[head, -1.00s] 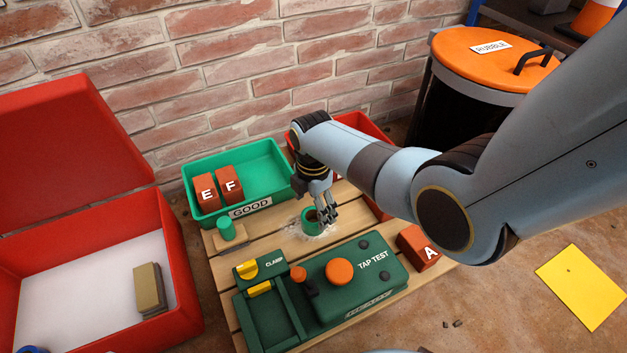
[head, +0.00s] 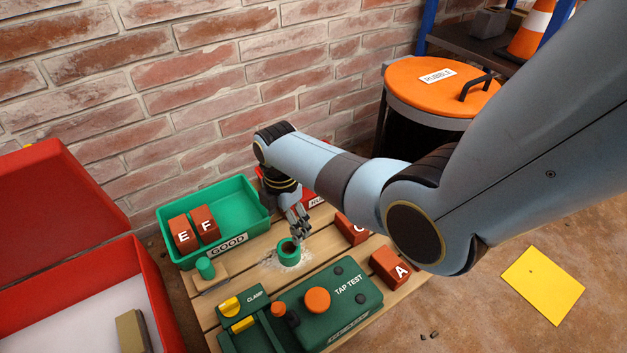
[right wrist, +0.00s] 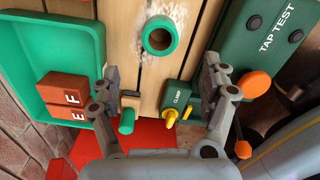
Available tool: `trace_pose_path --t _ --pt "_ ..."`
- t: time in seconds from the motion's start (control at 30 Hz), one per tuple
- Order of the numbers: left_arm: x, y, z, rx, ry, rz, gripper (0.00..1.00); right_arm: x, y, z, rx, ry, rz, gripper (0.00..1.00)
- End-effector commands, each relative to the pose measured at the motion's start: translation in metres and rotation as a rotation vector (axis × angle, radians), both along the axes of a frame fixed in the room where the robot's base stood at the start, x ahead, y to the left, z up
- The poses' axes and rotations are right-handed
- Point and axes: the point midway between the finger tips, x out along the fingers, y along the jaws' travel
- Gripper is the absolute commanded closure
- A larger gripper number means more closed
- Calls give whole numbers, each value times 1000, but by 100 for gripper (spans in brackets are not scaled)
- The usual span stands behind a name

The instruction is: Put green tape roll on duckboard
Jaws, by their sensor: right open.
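The green tape roll (head: 287,253) stands on the slatted wooden duckboard (head: 330,247), in a patch of pale dust, its round hole facing up. My left gripper is not in view.
A green GOOD tray (head: 250,193) with bricks E and F stands at the back left. The green TAP TEST unit (head: 350,307) fills the front. Brick A (head: 388,268) and brick C (head: 352,230) lie right. An open red case (head: 165,300) stands left; the RUBBLE bin (head: 440,85) is behind right.

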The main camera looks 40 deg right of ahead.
Motion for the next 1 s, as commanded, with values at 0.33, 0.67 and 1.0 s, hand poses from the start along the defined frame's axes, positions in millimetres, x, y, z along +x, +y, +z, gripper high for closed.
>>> trace_pose_path --t 0.33,0.67,1.0 --pt "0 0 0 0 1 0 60 -59 -13 -22 2 -116 -300 21" --pt "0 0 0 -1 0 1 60 -207 -27 50 278 -461 -1155 21" --pt "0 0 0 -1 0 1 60 -259 -18 154 601 -535 -1569 21"
